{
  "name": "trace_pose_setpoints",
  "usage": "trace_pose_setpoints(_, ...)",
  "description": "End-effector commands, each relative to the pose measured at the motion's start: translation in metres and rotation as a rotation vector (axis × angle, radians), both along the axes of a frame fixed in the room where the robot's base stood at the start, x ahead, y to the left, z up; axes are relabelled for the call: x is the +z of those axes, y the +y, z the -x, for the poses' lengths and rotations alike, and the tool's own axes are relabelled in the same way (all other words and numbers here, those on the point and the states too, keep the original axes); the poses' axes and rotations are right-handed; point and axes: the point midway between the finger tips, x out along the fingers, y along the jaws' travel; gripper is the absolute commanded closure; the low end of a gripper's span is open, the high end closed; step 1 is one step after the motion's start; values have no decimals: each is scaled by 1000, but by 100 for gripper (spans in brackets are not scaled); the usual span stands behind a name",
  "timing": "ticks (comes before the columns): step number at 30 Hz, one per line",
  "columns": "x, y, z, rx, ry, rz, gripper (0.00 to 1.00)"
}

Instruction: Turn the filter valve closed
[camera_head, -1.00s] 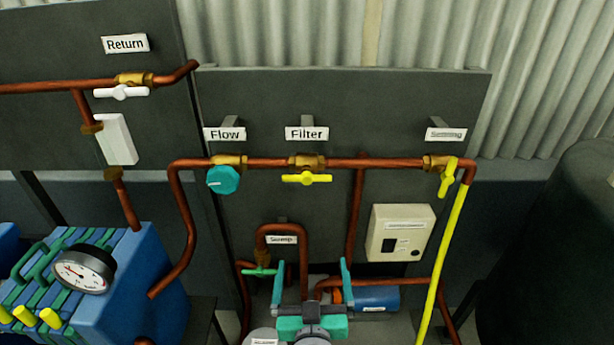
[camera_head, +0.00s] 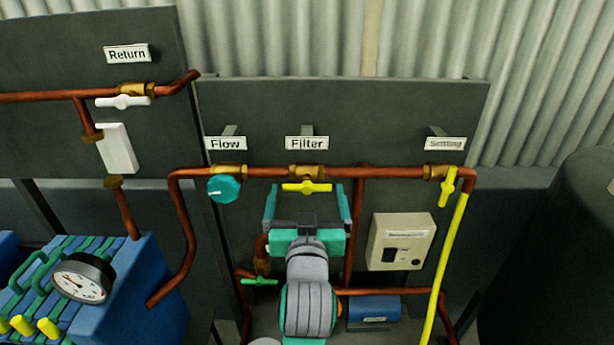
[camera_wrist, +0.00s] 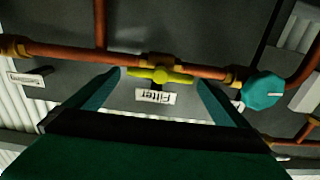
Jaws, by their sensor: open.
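The filter valve has a yellow handle (camera_head: 306,188) lying along the copper pipe, just below its brass body (camera_head: 307,171) and the "Filter" label (camera_head: 307,143). My teal gripper (camera_head: 305,190) is raised in front of the panel with one finger on each side of the yellow handle in the picture. It is open and empty. In the wrist view, which appears upside down, the yellow handle (camera_wrist: 159,75) sits between the tips of my gripper (camera_wrist: 158,78). I cannot tell whether the fingers touch it.
A teal flow knob (camera_head: 223,189) is left of the filter valve. A yellow settling valve handle (camera_head: 447,187) is at the right. A beige switch box (camera_head: 402,241) hangs below right, and a green-handled valve (camera_head: 260,282) sits lower left.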

Motion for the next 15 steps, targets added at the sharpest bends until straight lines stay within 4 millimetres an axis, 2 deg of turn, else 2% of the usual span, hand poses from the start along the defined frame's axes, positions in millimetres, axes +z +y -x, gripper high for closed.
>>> trace_pose_setpoints(3, 0, 0, -23, 1, 1, -1, 0)
trace_pose_setpoints(9, 0, 1, -54, 1, 1, 0, 0)
trace_pose_setpoints(15, 0, 0, -71, 0, 0, 0, 0)
